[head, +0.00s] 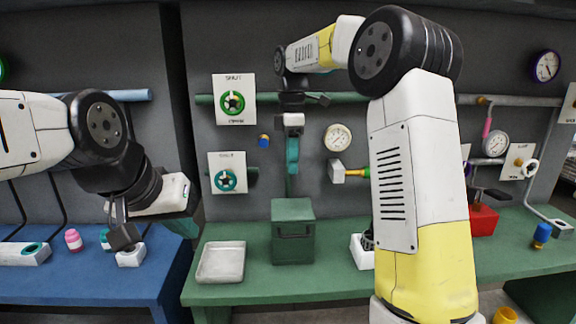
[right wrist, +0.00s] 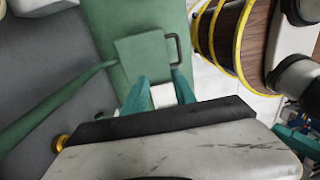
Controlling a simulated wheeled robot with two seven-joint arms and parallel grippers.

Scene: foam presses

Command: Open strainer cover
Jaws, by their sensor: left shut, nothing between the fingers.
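The strainer is probably the green box (head: 293,245) on the green bench, with a flat lid (head: 292,210) that looks closed. In the right wrist view, the green box top (right wrist: 140,55) has a dark bar handle (right wrist: 172,50) at one side. My right gripper (head: 292,170) hangs above and behind the box, fingers pointing down. In the right wrist view its two teal fingers (right wrist: 161,77) are apart with nothing between them, clear of the handle. My left gripper (head: 188,226) is shut and empty over the blue bench, well left of the box.
A shallow metal tray (head: 221,262) lies left of the box. A white fixture (head: 362,252) stands to its right, partly behind my right arm. Valve signs (head: 234,99), a gauge (head: 337,138) and pipes line the wall. A red box (head: 482,220) sits further right.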

